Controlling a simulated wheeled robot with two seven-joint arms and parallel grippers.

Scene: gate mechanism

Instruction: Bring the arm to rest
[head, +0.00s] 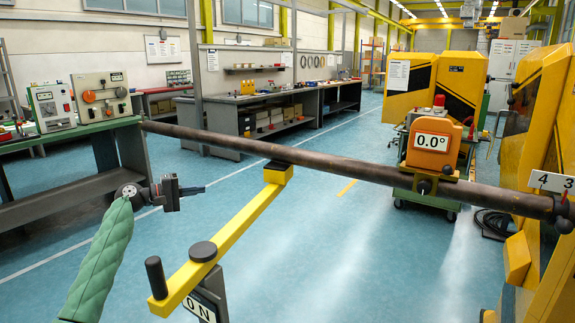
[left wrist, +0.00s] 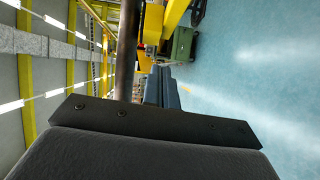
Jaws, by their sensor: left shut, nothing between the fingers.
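A long dark metal bar (head: 350,172) spans the head view from the left bench to the yellow machine at the right, sloping in the picture. An orange box on it has a display (head: 432,142) reading 0.0°. A yellow lever (head: 235,230) has a black knob handle at its near end and a dark pad at its far end, which appears to meet the bar's underside. A display (head: 199,308) below its pivot reads 0 N. My left gripper (head: 198,190) is shut and empty, left of the lever and below the bar. The bar (left wrist: 127,50) also shows in the left wrist view.
A green-topped bench (head: 85,128) with control boxes stands at the left. Yellow machines (head: 555,90) stand at the right, with a scale plate marked 4 and 3 (head: 552,182). A green cart (head: 428,196) is beyond the bar. The blue floor between is largely clear.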

